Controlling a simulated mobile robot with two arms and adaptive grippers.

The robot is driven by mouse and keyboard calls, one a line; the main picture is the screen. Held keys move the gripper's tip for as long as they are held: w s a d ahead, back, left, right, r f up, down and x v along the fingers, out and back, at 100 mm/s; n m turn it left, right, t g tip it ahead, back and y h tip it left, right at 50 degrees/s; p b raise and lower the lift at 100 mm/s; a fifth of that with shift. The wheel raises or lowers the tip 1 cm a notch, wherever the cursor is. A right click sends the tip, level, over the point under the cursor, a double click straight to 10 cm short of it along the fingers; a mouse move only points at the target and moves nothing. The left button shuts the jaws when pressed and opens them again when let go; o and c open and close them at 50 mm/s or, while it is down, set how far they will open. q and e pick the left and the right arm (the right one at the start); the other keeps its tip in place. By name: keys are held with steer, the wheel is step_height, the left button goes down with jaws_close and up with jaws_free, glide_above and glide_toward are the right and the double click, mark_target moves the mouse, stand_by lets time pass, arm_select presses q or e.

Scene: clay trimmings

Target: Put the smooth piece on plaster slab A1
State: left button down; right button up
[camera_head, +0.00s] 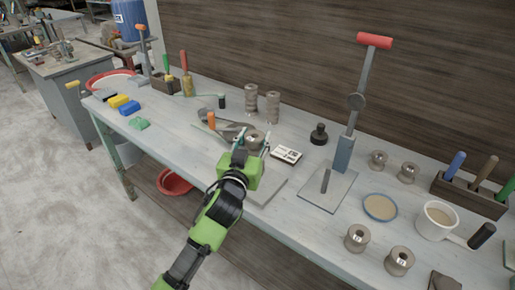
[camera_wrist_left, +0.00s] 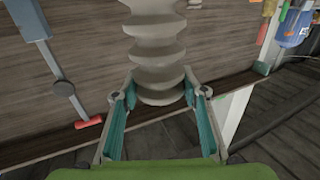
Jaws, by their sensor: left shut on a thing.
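My left gripper (camera_head: 254,142) comes in from the lower left over the middle of the table and is shut on a grey clay piece (camera_head: 255,135). In the left wrist view the held piece (camera_wrist_left: 157,50) shows several rounded ridges, with one end between the finger pads (camera_wrist_left: 158,95). A pale grey slab (camera_head: 268,191) lies at the table's front edge, partly hidden by my gripper. I can read no A1 mark on it. My right gripper is not in view.
Two ridged clay pieces (camera_head: 251,100) (camera_head: 272,107) stand behind my gripper. A small white box or card (camera_head: 287,155) lies just right of it. A tall lever tool with a red handle (camera_head: 374,41) stands further right, with several spool-shaped pieces (camera_head: 357,238) beyond.

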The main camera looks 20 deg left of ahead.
arm_select(q)
steer(key=shift+w+d+f, duration=0.2)
steer(key=shift+w+f, duration=0.75)
steer(key=shift+f, duration=0.05)
step_height(320, 180, down, 3)
steer(key=shift+r, duration=0.1)
steer(key=c, duration=1.2)
jaws_free()
steer(key=shift+s+f, duration=0.1)
steer(key=shift+f, duration=0.2)
steer(key=shift+c, duration=0.2)
steer(key=shift+s+r, duration=0.1)
steer(key=shift+r, duration=0.05)
